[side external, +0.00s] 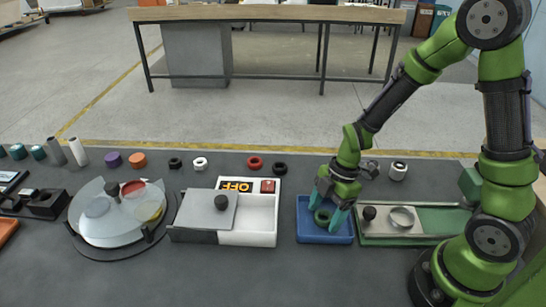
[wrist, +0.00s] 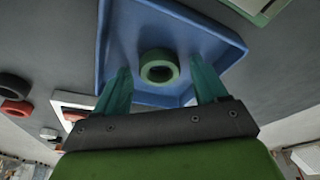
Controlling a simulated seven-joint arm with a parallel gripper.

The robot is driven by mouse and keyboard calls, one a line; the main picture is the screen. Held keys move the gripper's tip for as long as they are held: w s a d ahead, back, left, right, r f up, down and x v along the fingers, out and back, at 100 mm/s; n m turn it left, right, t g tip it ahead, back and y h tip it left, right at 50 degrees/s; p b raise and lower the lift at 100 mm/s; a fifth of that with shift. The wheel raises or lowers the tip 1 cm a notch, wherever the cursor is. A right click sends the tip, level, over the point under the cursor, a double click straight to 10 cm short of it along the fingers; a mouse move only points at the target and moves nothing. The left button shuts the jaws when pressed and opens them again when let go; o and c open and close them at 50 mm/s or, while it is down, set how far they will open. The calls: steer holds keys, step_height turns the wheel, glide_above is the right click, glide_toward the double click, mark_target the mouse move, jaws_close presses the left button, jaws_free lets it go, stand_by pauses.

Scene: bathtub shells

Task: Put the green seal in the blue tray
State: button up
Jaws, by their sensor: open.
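The green seal (wrist: 159,67) is a small ring lying in the blue tray (wrist: 116,42). In the side external view the seal (side external: 322,217) shows inside the blue tray (side external: 322,238), between my fingertips. My gripper (side external: 325,212) points down over the tray with its teal fingers spread. In the wrist view my gripper (wrist: 160,88) has one finger on each side of the seal, with clear gaps, so nothing is held. I cannot tell whether the fingertips touch the tray floor.
A white box (side external: 262,219) with a grey sliding lid stands left of the tray. A green tray (side external: 440,223) with a black knob and a metal ring stands close on the right. Black, white and red rings (side external: 255,162) lie behind. The front of the table is clear.

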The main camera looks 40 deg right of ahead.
steer(key=s+r+m+t, duration=0.3)
steer(key=r+m, duration=0.7)
steer(key=r, duration=0.1)
steer(key=s+d+r+m+t+h, duration=0.1)
steer(key=s+r+m+t, duration=0.2)
steer(key=r+m, duration=0.6)
steer(key=shift+s+d+r+m+t, duration=0.15)
steer(key=shift+s+r+m+t, duration=0.2)
steer(key=shift+r, duration=1.4)
